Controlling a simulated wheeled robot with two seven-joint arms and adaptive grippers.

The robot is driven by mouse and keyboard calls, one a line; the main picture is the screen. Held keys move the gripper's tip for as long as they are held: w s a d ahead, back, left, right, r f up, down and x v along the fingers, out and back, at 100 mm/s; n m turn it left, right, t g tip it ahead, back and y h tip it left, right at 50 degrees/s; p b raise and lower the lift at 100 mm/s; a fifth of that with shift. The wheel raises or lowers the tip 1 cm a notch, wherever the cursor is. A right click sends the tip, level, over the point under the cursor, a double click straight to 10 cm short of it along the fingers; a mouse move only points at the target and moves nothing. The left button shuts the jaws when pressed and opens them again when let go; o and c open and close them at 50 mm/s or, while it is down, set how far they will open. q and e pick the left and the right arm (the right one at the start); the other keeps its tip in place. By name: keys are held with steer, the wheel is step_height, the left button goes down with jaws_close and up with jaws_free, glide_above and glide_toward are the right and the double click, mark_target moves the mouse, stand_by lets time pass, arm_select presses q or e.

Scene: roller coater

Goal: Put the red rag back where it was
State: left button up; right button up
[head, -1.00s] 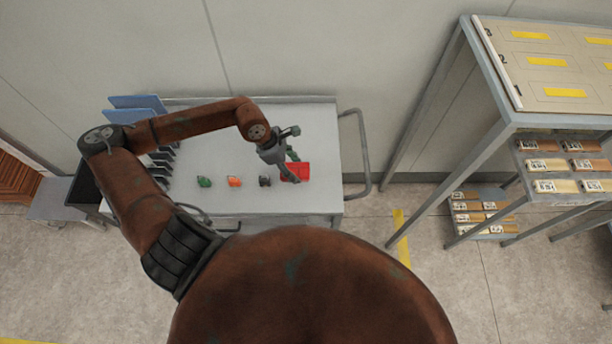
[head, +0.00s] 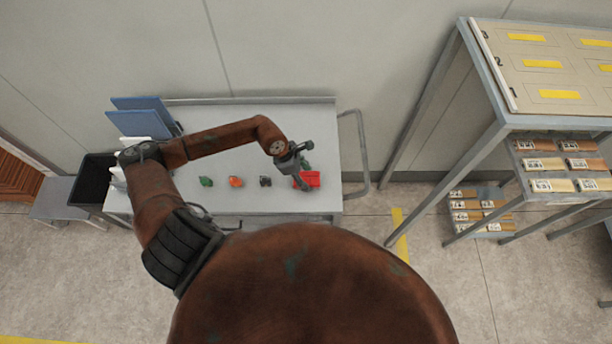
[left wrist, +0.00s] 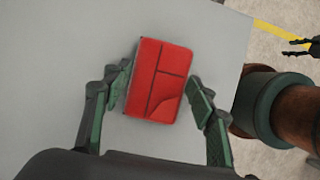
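The red rag (head: 313,180) is a folded, flat rectangle lying near the right end of the grey cart top. In the left wrist view the rag (left wrist: 160,80) lies between the two fingers of my left gripper (left wrist: 160,93). The fingers are open, one on each side, with a narrow gap to the rag on both sides. In the head view my left gripper (head: 302,178) points down over the rag and hides part of it. Part of my right gripper (left wrist: 297,46) shows at the upper right edge of the left wrist view, away from the rag.
Green (head: 206,181), orange (head: 236,181) and black (head: 265,181) small items stand in a row left of the rag on the cart (head: 240,112). Blue panels (head: 145,122) stand at its left end. A metal rack (head: 500,127) stands at right, with clear floor between.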

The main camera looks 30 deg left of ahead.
arm_select(q)
steer(key=o, duration=0.3)
steer(key=shift+a+r, duration=0.1)
steer(key=shift+r, duration=0.1)
steer(key=b+v, duration=0.2)
steer(key=v, duration=0.9)
steer(key=shift+r, duration=0.35)
steer(key=shift+s, duration=0.1)
